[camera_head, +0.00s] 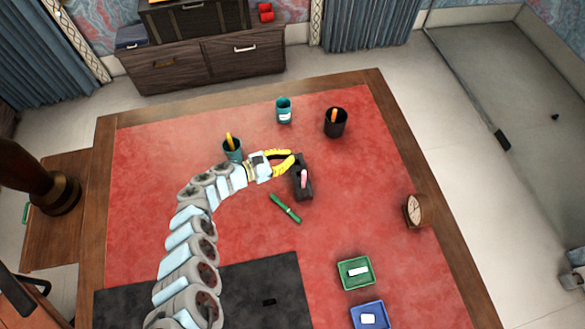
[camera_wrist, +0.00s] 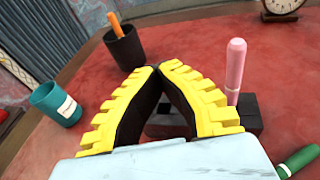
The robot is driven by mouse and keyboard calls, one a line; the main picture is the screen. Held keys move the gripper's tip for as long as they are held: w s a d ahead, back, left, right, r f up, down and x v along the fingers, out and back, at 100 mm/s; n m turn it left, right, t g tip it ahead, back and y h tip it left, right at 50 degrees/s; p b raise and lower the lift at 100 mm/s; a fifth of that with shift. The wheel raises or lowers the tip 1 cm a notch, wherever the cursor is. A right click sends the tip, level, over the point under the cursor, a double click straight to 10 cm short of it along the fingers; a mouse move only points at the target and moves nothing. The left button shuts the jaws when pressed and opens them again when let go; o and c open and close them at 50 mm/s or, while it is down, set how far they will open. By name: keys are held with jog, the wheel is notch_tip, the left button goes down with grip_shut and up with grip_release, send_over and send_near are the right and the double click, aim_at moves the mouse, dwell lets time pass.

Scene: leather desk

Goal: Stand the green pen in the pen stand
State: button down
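The green pen (camera_head: 286,208) lies flat on the red desk top, in front of a low black block (camera_head: 306,190) that looks like the pen stand. Part of the pen (camera_wrist: 299,161) shows at the lower right of the wrist view. A pink pen (camera_head: 304,178) stands upright in the block; it also shows in the wrist view (camera_wrist: 235,68). My gripper (camera_head: 294,157) is at the far end of the block, its yellow fingers angled together and tips meeting, with nothing visible between them. In the wrist view the fingers (camera_wrist: 158,70) partly hide the block (camera_wrist: 248,115).
A teal cup with a yellow pen (camera_head: 233,154) stands near my wrist. A labelled teal cup (camera_head: 284,112) and a black cup with an orange pen (camera_head: 336,128) stand behind. A clock (camera_head: 415,210), green tray (camera_head: 342,274) and blue tray (camera_head: 357,318) are right. Red leather left of my arm is clear.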

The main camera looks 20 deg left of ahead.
jog(key=shift+w+d+r+n+t+y+b, duration=0.2)
jog(key=shift+w+r+n+t+b, duration=0.2)
jog(key=shift+w+r+t, duration=0.35)
jog(key=shift+w+d+r+n+t+y+b, duration=0.1)
jog(key=shift+w+r+n+t+y+b, duration=0.25)
jog(key=shift+w+r+t, duration=0.4)
jog(key=shift+s+a+f, duration=0.1)
jog(key=shift+s+f, duration=0.05)
